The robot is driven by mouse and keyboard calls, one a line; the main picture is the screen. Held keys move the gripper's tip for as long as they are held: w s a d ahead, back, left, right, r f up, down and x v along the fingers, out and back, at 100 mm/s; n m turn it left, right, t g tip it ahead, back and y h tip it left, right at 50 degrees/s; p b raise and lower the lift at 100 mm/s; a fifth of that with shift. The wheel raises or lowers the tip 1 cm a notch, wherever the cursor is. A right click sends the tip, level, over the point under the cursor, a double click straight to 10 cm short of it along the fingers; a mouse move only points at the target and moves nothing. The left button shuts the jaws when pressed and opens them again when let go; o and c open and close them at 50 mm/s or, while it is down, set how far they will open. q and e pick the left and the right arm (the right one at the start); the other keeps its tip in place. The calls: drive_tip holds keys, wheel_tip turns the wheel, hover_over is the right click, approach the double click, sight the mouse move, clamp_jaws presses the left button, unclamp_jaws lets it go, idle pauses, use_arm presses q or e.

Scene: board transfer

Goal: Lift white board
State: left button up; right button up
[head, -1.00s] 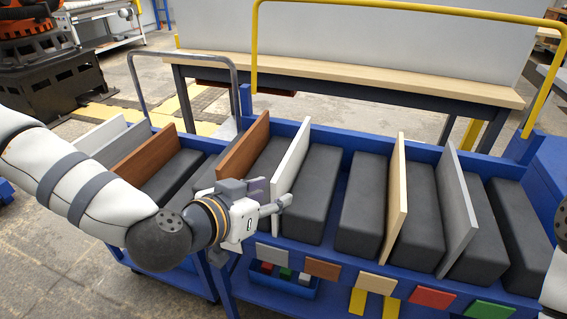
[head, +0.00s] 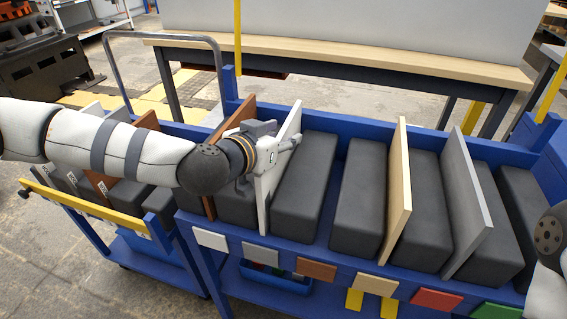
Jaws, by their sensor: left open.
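The white board (head: 268,192) stands upright in the blue cart (head: 330,258), between dark grey padded blocks, just right of a brown board (head: 241,112). My left gripper (head: 291,141) is open at the white board's upper middle and overlaps it in the head view. Its fingertips show at the board's right side. Whether they touch the board cannot be told. The gripper and wrist hide part of both boards. Only a part of my right arm shows at the right edge; its gripper is out of view.
A light wood board (head: 398,190) and a grey board (head: 465,195) stand further right in the same cart. A second blue cart with a yellow bar (head: 85,203) stands at the left. A workbench (head: 350,62) stands behind the cart.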

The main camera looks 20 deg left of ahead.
use_arm(q)
drive_tip(key=shift+r, duration=0.1)
clamp_jaws()
drive_tip(key=shift+r, duration=0.1)
